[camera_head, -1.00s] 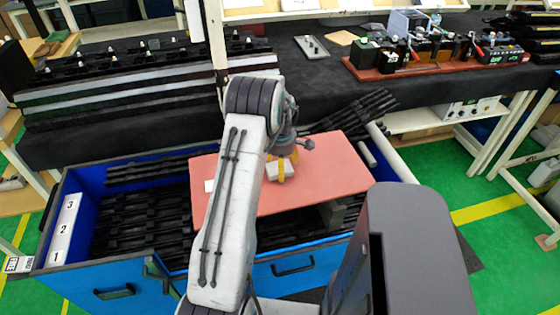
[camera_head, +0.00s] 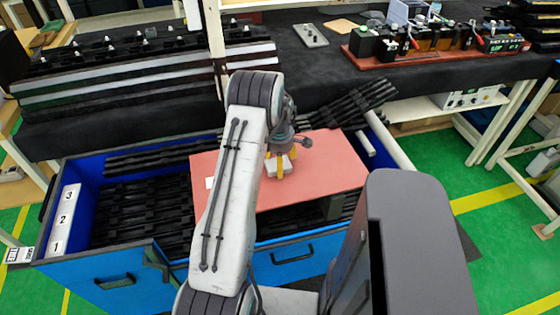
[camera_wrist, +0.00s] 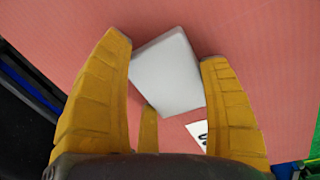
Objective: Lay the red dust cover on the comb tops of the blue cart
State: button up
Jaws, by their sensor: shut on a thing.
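The red dust cover (camera_head: 320,180) is a flat sheet over the right part of the open blue cart (camera_head: 100,265). It has a small white block (camera_head: 277,167) on top, which also shows in the wrist view (camera_wrist: 170,75). My gripper (camera_head: 281,163) is shut on this block, with a yellow finger on each side in the wrist view (camera_wrist: 166,52). Black combs (camera_head: 140,212) lie in the cart, bare at the left and hidden under the cover. A dark gap shows below the cover's near right edge; I cannot tell whether the cover touches the combs.
Dark ribbed strips (camera_head: 358,103) stick up behind the cover's far right edge. A bench with a black cloth (camera_head: 290,75) stands behind the cart. Number labels 1 to 3 (camera_head: 63,220) mark the cart's left side. Green floor (camera_head: 505,230) is clear at right.

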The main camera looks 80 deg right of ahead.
jog(key=shift+f, duration=0.1)
jog(key=o, duration=1.3)
jog(key=r, duration=0.8)
jog(key=a+r, duration=0.1)
jog(key=r, duration=0.3)
